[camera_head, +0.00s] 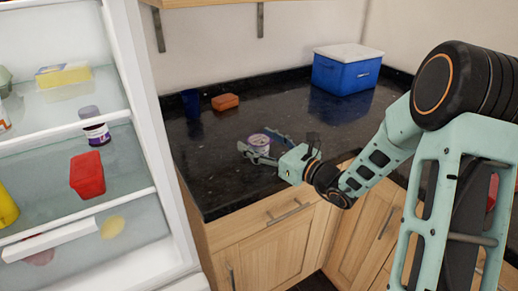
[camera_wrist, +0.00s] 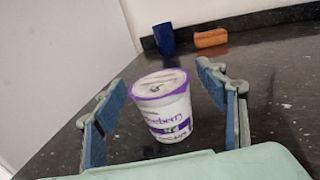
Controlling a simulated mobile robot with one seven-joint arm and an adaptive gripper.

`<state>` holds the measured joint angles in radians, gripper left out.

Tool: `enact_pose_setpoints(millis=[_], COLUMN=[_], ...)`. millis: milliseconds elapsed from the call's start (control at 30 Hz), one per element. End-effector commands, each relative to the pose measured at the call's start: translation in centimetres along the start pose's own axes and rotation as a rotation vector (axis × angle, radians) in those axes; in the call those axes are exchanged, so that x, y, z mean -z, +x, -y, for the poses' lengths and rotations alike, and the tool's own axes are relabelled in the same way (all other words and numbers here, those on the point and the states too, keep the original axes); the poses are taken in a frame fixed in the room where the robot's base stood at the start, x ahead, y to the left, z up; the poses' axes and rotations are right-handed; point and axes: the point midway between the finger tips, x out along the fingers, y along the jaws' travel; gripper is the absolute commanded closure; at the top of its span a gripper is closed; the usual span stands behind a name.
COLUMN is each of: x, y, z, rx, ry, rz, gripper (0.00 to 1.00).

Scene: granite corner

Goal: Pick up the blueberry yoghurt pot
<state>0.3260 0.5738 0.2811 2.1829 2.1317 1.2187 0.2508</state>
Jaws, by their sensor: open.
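The blueberry yoghurt pot (camera_wrist: 165,106) is white with a purple rim and purple lettering. It stands upright on the black granite counter and also shows in the head view (camera_head: 259,142). My gripper (camera_wrist: 165,110) is open, with one blue-padded finger on each side of the pot. The head view shows my gripper (camera_head: 262,147) low over the counter, around the pot. The pot's base is partly hidden in the head view.
A blue cup (camera_head: 190,103) and an orange-brown block (camera_head: 225,102) stand behind, near the wall. A blue cooler box with a white lid (camera_head: 346,73) is at the back right. An open fridge (camera_head: 160,150) with food on its shelves borders the counter on the left.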

Motion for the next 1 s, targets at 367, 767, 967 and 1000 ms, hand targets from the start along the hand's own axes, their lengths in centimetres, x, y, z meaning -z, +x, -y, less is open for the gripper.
enact_pose_setpoints(millis=[367,767,967,1000], x=[0.0,-0.1,-1.4,-1.9], y=[-0.1,-0.1,-0.1,-0.1], z=[0.0,0.0,0.0,0.0], rx=[0.0,0.0,0.0,0.0], ry=[0.0,-0.001,-0.004,-0.004], rz=[0.0,0.001,0.003,0.003], gripper=[0.64,0.81,0.81,0.81])
